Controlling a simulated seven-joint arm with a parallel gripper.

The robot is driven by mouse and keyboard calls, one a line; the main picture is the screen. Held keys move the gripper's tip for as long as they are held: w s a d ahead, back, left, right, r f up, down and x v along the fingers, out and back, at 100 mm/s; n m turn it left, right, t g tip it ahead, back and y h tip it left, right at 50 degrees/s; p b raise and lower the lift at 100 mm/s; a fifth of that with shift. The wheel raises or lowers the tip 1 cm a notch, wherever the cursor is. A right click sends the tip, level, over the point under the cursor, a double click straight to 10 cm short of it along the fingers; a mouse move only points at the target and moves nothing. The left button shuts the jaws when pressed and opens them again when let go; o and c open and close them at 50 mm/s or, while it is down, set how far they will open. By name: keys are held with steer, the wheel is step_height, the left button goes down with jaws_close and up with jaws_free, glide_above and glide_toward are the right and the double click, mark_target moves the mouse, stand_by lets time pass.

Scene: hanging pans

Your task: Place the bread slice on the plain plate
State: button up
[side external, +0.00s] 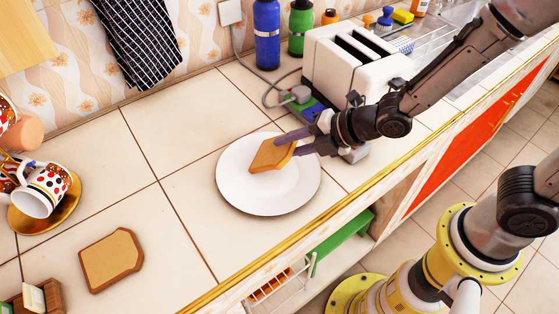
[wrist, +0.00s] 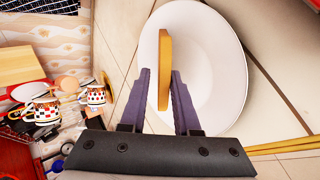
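A bread slice (side external: 272,155) with a brown crust is over the plain white plate (side external: 230,190) in the side view, tilted rather than flat. In the wrist view the slice (wrist: 165,62) shows edge-on in front of the plate (wrist: 215,80). My gripper (side external: 298,142) reaches in from the right above the plate. In the wrist view its two purple fingers (wrist: 161,75) stand on either side of the slice. A gap shows by the left finger, and the right finger looks close to the slice. Whether the slice's lower edge touches the plate is hidden.
A second bread slice (side external: 111,260) lies flat on the tiled counter at the left. A white toaster (side external: 350,62) stands behind my gripper. A dotted cup (side external: 42,190) sits on a golden saucer (side external: 68,212) at far left. The counter's front edge is near the plate.

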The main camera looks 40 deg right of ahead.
steer(key=shift+r, duration=0.1)
steer(key=v, duration=0.8)
stand_by(0.4)
steer(key=d+r+m+t+h, duration=0.35)
steer(key=d+r+m, duration=0.45)
steer(key=d+r, duration=0.35)
steer(key=s+d+f+m+g+h, duration=0.1)
steer(key=s+d+m+g, duration=0.1)
steer(key=s+m, duration=0.5)
steer(key=s+d+f+m+g, duration=0.2)
steer(key=s+d+m+g, duration=0.1)
steer(key=s+m, duration=0.5)
steer(key=shift+s+m+g+h, duration=0.2)
steer(key=shift+m+g+h, duration=0.15)
steer(key=shift+m+g, duration=0.35)
